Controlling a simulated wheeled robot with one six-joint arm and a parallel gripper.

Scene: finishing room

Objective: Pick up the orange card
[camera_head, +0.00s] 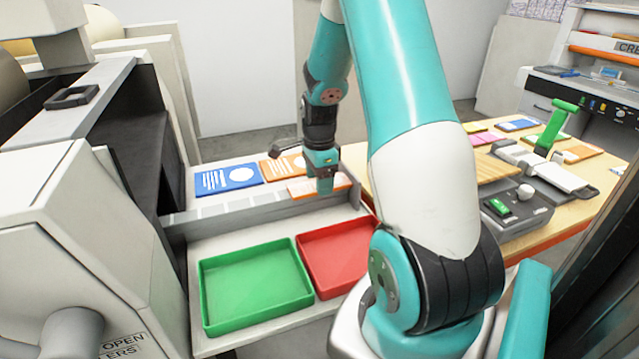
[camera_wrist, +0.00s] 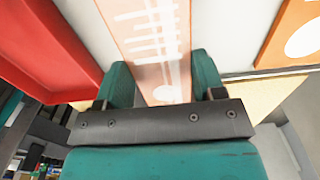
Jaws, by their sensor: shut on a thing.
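My gripper (camera_head: 324,186) points down over the pale shelf behind the trays. It is shut on an orange card (camera_head: 301,188), which looks pale salmon with white print in the wrist view (camera_wrist: 150,35). There the card runs between the two teal fingers (camera_wrist: 162,78), and its near end is by the dark gripper bar. I cannot tell whether the card is clear of the shelf. Another orange card (camera_head: 284,167) with a white circle lies just behind and left of my gripper; part of it shows at the upper right of the wrist view (camera_wrist: 297,28).
A blue card (camera_head: 228,179) lies left of the free orange card. A green tray (camera_head: 207,308) and a red tray (camera_head: 338,252) stand in front of the shelf. A wooden table (camera_head: 482,167) with a green-handled tool (camera_head: 561,124) and several cards is at right.

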